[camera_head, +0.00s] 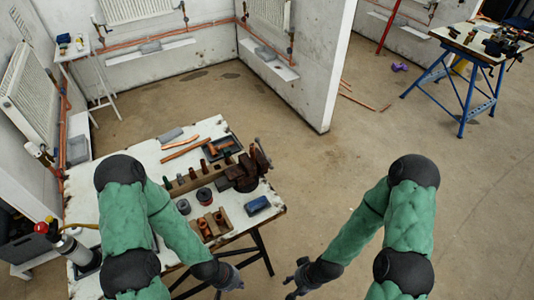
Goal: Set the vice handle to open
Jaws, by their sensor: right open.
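A dark rust-brown vice (243,174) stands at the right end of the white workbench (90,208). Its handle is too small in this view to tell its position. My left gripper (233,282) hangs in front of the bench's near right corner, below and apart from the vice. It is dark and small here, and its jaws cannot be made out. My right gripper (291,285) is over the floor to the right of the bench, open and empty, well apart from the vice.
A blue box (257,205), dark reels (204,196), a wooden holder with copper fittings (214,224) and a dark tray (221,147) lie near the vice. A partition wall (318,60) stands behind. A blue-legged table (470,95) is far right. Floor right of the bench is clear.

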